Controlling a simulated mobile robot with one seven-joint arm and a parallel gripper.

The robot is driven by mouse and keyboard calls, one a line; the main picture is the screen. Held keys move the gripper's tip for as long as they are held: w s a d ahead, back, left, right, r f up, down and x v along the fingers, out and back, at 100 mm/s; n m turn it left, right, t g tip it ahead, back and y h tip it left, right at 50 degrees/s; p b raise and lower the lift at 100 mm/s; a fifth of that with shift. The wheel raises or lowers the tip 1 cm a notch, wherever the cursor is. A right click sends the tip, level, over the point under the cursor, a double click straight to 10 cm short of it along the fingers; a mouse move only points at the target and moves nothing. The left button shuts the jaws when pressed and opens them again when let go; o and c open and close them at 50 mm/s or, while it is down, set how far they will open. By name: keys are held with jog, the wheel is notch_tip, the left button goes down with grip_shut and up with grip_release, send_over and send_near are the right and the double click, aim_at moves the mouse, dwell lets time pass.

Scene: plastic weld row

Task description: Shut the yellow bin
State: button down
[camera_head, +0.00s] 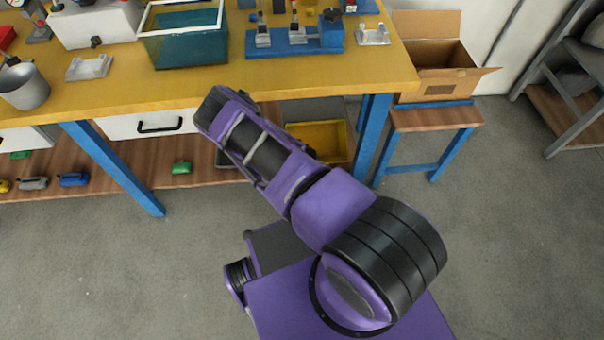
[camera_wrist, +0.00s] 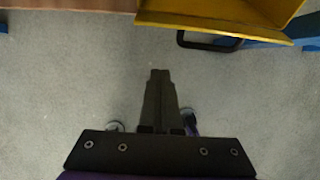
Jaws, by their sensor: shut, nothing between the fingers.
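The yellow bin (camera_head: 333,141) is under the workbench at the lower shelf, partly hidden behind my arm in the head view. Its open, empty-looking inside shows from above. In the wrist view the yellow bin (camera_wrist: 220,15) is at the top right, with a dark handle (camera_wrist: 208,42) at its front. It sticks out past the brown shelf edge, so it stands pulled out. My gripper (camera_wrist: 160,73) is shut and empty over the grey floor, below and left of the handle in the picture and apart from it. My arm hides the gripper in the head view.
The yellow-topped workbench (camera_head: 110,95) has blue legs, one (camera_head: 374,138) just right of the bin. A white drawer (camera_head: 150,124) is to the left. Small coloured items lie on the brown shelf (camera_head: 150,172). A stool (camera_head: 436,118) bears a cardboard box (camera_head: 440,75). The floor in front is clear.

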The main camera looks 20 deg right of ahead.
jog(key=a+b+x, duration=0.1)
jog(key=b+x, duration=0.1)
jog(key=x, duration=0.4)
jog(key=shift+w+d+r+p, duration=0.2)
jog(key=shift+w+d+r, duration=0.25)
jog(key=shift+w+r, duration=0.3)
jog(key=shift+w+d+r+p, duration=0.2)
jog(key=shift+w+d+r, duration=0.3)
jog(key=shift+w+r, duration=0.25)
